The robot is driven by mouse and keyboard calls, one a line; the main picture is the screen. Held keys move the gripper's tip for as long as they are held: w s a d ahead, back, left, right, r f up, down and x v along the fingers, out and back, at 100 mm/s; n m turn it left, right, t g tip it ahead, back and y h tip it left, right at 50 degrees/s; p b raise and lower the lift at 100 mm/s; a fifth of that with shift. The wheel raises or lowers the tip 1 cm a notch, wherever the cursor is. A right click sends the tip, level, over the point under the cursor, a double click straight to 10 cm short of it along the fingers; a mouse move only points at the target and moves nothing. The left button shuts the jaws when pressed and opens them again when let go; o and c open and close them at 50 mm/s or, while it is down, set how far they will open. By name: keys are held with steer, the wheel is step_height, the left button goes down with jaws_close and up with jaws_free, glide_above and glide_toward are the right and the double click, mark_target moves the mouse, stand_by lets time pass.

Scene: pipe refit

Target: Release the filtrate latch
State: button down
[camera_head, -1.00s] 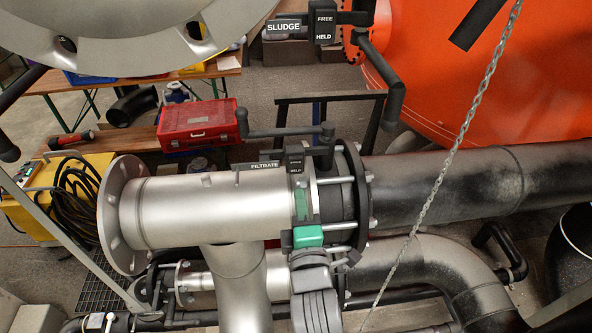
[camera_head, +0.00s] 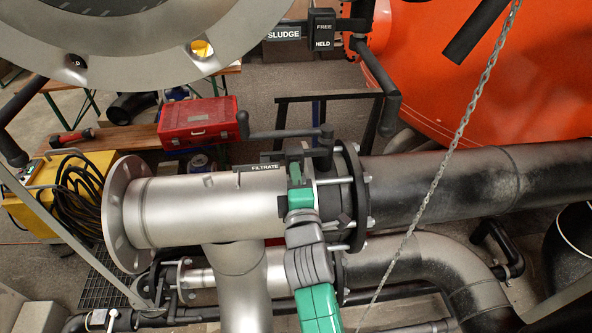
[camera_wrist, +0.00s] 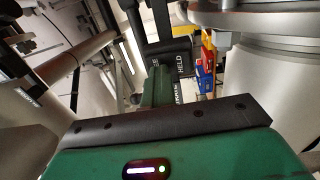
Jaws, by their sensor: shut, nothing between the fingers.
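The FILTRATE label (camera_head: 264,168) sits on top of the light metal pipe in the head view. The black filtrate latch crank (camera_head: 285,133) stands behind it, its arm reaching left to an upright grip. My green gripper (camera_head: 298,174) comes from below, over the flange joint, with its tips at the FREE/HELD plate beside the label. It hides most of that plate in the head view. In the wrist view the HELD plate (camera_wrist: 181,64) shows just beyond my fingers (camera_wrist: 158,82). The fingers are shut and empty; I cannot tell whether they touch the plate or crank.
The SLUDGE label (camera_head: 284,33) and its black crank (camera_head: 380,85) are above. A large grey flange (camera_head: 135,45) fills the upper left. A chain (camera_head: 440,170) hangs right of my gripper. A dark pipe (camera_head: 450,185) continues right. A red toolbox (camera_head: 197,123) lies behind.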

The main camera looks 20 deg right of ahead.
steer(key=r+p+v, duration=0.2)
steer(key=v, duration=1.1)
steer(key=shift+s+a+r, duration=0.2)
steer(key=shift+s+r, duration=0.1)
steer(key=shift+s, duration=0.15)
steer(key=shift+a, duration=0.1)
